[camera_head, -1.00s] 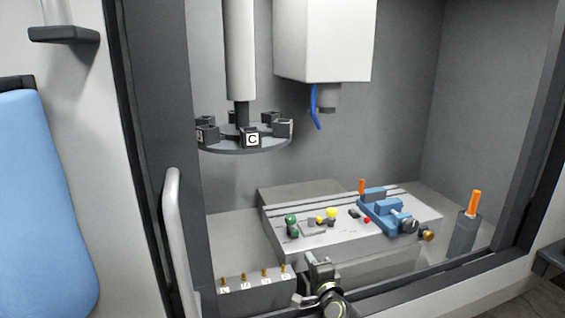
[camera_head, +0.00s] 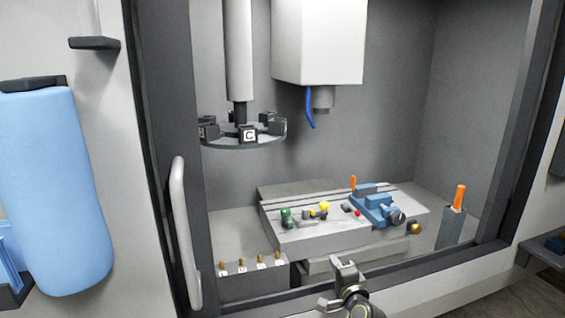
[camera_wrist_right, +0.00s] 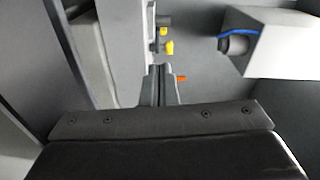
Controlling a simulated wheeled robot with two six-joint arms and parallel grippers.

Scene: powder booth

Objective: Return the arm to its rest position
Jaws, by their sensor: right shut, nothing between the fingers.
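My right gripper (camera_head: 345,265) is at the bottom centre of the head view, in front of the machine's front sill. In the right wrist view its two fingers (camera_wrist_right: 160,85) are together with nothing between them. An orange bit shows just beside the fingertips in that view, apart from them as far as I can tell. My left gripper is not in view.
The machine bed (camera_head: 300,237) carries a blue vise (camera_head: 375,207) and coloured knobs. A round tool carousel (camera_head: 245,142) and white spindle housing (camera_head: 317,45) hang above. A door handle (camera_head: 184,232) stands left; a blue towel (camera_head: 55,190) hangs farther left.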

